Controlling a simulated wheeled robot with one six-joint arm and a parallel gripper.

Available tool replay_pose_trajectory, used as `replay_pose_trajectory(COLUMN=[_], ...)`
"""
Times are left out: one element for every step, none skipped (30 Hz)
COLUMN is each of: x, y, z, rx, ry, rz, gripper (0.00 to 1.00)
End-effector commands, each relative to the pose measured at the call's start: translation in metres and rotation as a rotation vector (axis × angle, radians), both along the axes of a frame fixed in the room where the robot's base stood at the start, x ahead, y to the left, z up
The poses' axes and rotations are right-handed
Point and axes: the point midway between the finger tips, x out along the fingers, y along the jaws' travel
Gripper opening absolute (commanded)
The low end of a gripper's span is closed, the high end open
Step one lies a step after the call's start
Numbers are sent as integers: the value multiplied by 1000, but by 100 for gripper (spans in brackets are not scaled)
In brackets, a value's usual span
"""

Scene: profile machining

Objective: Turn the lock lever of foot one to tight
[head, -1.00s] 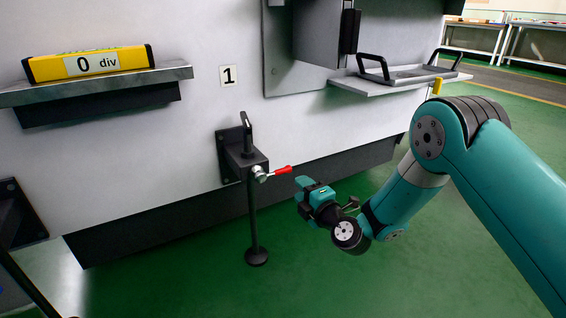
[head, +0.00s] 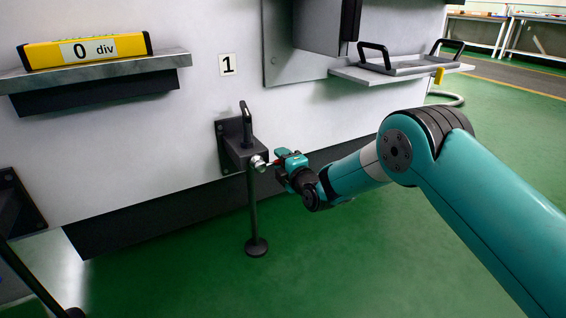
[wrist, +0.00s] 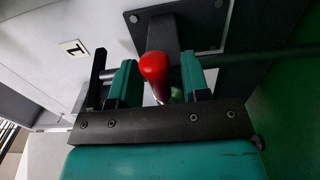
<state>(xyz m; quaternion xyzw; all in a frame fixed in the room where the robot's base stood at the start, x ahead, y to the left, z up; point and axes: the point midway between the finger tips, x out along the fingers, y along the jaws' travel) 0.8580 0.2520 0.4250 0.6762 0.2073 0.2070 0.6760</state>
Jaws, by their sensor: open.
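Foot one (head: 240,150) is a black bracket on the machine's white wall below the "1" label (head: 227,65), with a thin post down to a round pad on the floor. Its lock lever has a silver hub (head: 258,163) and a red handle, mostly hidden by my gripper in the head view. My gripper (head: 281,161) is at the lever, on its right. In the wrist view the lever's red knob (wrist: 154,66) stands between the two open teal fingers of my gripper (wrist: 160,84). I see gaps on both sides of the knob, narrower on the left.
A shelf (head: 150,70) with a yellow "0 div" display (head: 88,50) is at upper left. A grey tray (head: 400,72) with black handles juts out at upper right. Green floor (head: 380,260) is clear in front.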

Motion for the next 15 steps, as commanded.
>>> replay_pose_trajectory(x=[0,0,0,0,0,0,0,0,0,0,0,0,0,0,0], y=[0,0,0,0,0,0,0,0,-1,-1,-1,-4,-3,-3,-3], z=[0,0,0,0,0,0,0,0,0,0,0,0,0,0,0], rx=[0,0,0,0,0,0,0,0,0,0,0,0,0,1,2], ry=[0,0,0,0,0,0,0,0,0,0,0,0,0,1,2], rz=[0,0,0,0,0,0,0,0,0,0,0,-2,-2,-2,-2], gripper=[43,43,36,29,22,13,6,0,0,0,0,0,0,0,0])
